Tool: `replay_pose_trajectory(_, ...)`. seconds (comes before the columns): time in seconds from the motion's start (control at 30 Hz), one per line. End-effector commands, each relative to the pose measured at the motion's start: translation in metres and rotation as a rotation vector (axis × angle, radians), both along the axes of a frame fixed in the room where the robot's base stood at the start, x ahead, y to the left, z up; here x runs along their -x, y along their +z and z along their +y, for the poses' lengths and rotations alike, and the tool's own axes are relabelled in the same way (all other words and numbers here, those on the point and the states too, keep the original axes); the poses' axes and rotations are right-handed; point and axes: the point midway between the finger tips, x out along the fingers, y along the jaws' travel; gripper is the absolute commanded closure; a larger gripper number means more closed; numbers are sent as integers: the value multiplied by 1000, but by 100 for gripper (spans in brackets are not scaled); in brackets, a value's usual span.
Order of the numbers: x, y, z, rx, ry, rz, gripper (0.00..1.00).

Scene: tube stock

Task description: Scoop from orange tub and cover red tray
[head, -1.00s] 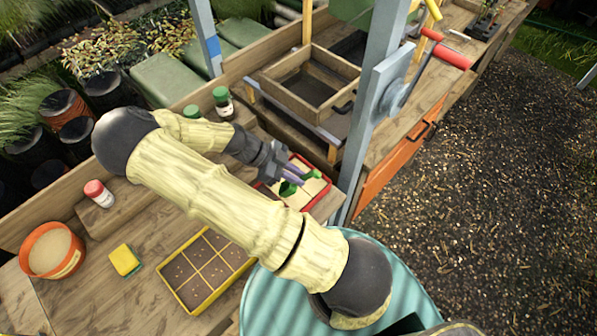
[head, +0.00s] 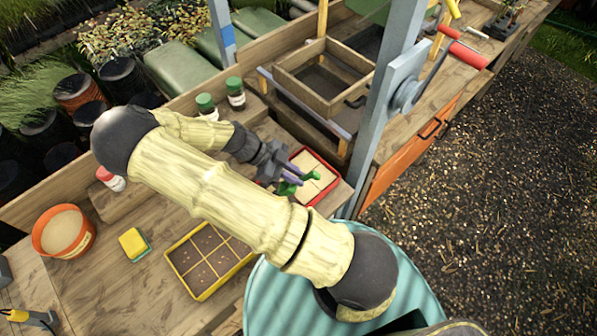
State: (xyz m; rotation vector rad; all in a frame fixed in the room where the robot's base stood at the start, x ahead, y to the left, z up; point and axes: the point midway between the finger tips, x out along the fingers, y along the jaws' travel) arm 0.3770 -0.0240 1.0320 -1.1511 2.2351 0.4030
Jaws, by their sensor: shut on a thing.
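The orange tub (head: 85,240) stands at the left of the bench and holds pale sandy material. The red tray (head: 336,184) lies right of the middle, with pale, sand-coloured material over the part that shows. My gripper (head: 291,173) is at the tray's left side, its purple fingertips shut on a green scoop (head: 313,176). The scoop's green parts show over the tray's near left portion. My gripper and arm hide part of the tray's left side. I cannot tell whether the scoop touches the material or holds any.
A yellow-rimmed seed tray (head: 205,296) and a yellow sponge-like block (head: 133,242) lie on the near bench. Red-capped (head: 112,180) and green-capped (head: 236,93) jars stand behind my arm. A grey-blue post (head: 373,130) rises just right of the red tray.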

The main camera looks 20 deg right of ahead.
Motion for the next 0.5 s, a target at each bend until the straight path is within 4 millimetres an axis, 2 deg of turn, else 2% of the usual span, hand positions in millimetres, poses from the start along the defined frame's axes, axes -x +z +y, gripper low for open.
replay_pose_trajectory(0.5, 6, 0, 16, 0, 0, 0, 100)
